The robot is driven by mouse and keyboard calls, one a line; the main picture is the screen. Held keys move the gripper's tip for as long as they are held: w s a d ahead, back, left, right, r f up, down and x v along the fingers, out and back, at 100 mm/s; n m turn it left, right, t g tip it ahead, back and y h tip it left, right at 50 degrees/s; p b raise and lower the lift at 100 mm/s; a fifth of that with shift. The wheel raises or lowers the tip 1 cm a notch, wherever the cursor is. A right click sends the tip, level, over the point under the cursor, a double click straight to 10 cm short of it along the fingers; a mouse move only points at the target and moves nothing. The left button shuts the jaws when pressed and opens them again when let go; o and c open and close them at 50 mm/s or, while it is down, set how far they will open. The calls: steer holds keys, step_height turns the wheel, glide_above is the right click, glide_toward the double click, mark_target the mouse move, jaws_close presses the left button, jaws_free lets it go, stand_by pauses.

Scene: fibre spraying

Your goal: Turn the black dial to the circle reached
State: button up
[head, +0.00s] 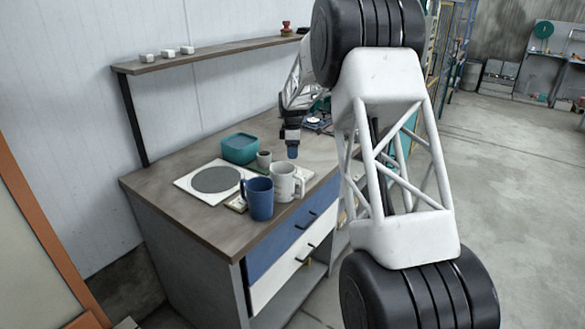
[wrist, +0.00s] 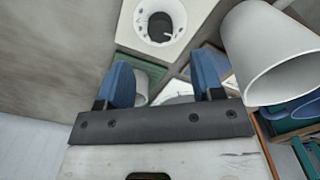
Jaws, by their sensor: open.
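In the wrist view, a black dial (wrist: 160,25) sits inside a white ring on a pale square plate at the top. In the head view I cannot pick out the dial. My gripper (wrist: 164,78) has its two blue fingers spread apart with nothing gripped; the dial lies beyond the fingertips, apart from them. In the head view my gripper (head: 291,153) hangs fingers down above the wooden worktop (head: 165,190), behind the white mug (head: 285,183).
A blue mug (head: 260,200) stands beside the white mug near the front edge. A small grey cup (head: 264,158), teal bowl (head: 240,148) and white board with grey disc (head: 215,180) stand close by. A shelf (head: 210,55) runs along the wall. The worktop's left front is clear.

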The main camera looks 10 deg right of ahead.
steer(key=shift+f, duration=0.15)
steer(key=shift+f, duration=3.75)
steer(key=shift+c, duration=0.4)
steer(key=c, duration=0.8)
steer(key=shift+c, duration=0.2)
